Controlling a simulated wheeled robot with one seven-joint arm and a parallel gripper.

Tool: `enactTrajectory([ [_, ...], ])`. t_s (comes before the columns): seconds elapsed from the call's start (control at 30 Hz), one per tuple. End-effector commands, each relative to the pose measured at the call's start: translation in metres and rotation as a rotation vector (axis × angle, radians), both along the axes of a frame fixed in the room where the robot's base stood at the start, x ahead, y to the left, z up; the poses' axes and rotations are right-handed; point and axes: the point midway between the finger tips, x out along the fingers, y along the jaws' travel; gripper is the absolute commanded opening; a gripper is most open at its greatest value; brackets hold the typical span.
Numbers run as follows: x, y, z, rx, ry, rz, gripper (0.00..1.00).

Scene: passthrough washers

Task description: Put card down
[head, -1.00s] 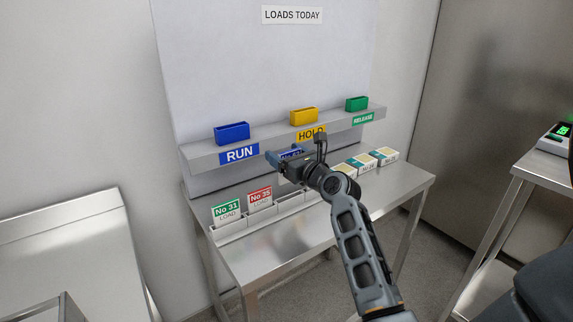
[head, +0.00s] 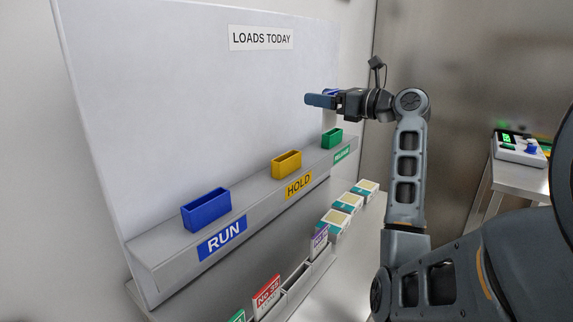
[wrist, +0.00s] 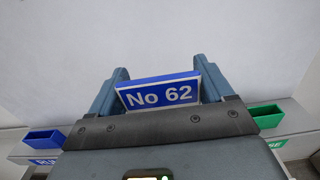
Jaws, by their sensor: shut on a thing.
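My gripper (head: 321,99) is raised in front of the white board, above the shelf. It is shut on a card with a blue band reading "No 62" (wrist: 158,95), upright between the fingers in the wrist view. In the head view only a bit of its blue (head: 332,92) shows behind the fingers. The blue RUN holder (head: 206,210), yellow HOLD holder (head: 286,164) and green RELEASE holder (head: 332,139) stand on the shelf. In the wrist view, the blue holder (wrist: 43,142) is left of the gripper and the green holder (wrist: 266,117) right; the yellow one is hidden.
Below the shelf, a rack holds a red No 35 card (head: 266,296), a purple-topped card (head: 320,240) and a partly cut-off green one. Several small boxes (head: 349,203) stand beside it. A device (head: 521,149) sits on a side table at right. A LOADS TODAY sign (head: 262,38) is above.

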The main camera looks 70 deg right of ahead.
Motion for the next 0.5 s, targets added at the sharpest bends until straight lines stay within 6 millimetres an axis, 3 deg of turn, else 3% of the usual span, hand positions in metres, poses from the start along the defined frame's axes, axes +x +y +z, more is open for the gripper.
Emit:
enactTrajectory([
  [0.17,0.009,0.011,-0.005,0.003,0.002,0.014,0.51],
  [0.5,0.065,0.053,-0.047,0.003,0.002,0.014,0.51],
])
